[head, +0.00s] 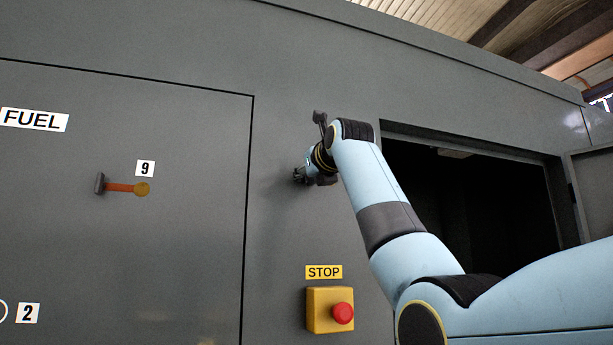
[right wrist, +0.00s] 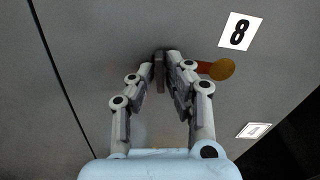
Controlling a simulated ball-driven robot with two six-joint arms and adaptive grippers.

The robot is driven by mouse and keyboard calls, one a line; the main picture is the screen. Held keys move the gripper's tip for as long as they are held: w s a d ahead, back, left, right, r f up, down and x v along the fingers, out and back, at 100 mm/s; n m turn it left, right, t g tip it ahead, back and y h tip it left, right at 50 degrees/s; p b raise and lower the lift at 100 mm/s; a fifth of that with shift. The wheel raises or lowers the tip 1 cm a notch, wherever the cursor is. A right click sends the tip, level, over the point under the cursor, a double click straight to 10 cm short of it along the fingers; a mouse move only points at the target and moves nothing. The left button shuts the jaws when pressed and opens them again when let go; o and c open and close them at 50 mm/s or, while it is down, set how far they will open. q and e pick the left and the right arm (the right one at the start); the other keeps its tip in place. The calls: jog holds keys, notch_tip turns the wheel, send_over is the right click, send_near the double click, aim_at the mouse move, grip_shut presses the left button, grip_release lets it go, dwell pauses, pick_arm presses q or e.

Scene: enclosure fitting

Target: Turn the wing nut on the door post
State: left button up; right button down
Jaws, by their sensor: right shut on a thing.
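My right gripper (head: 300,176) is at the grey post between the panel seam and the dark opening. In the right wrist view its fingers (right wrist: 164,62) are closed around a narrow dark piece, the wing nut (right wrist: 159,73), against the grey face. A red-orange arm with a yellow-brown round end (right wrist: 222,69) sticks out to the right from behind the fingers, below the label 8 (right wrist: 239,32). The fingers hide part of the nut, and my wrist hides it in the head view. My left gripper is not in view.
A similar dark bar with an orange arm and yellow disc (head: 124,187) sits by label 9 on the FUEL panel (head: 60,230). A yellow box with a red STOP button (head: 342,313) projects below my wrist. A dark opening (head: 460,200) lies right, its door (head: 592,190) swung out.

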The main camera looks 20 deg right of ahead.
jog(key=shift+f, duration=0.15)
jog(key=c, duration=1.4)
grip_release()
jog(key=s, duration=1.2)
jog(key=shift+d, duration=0.2)
jog(key=shift+w, duration=0.1)
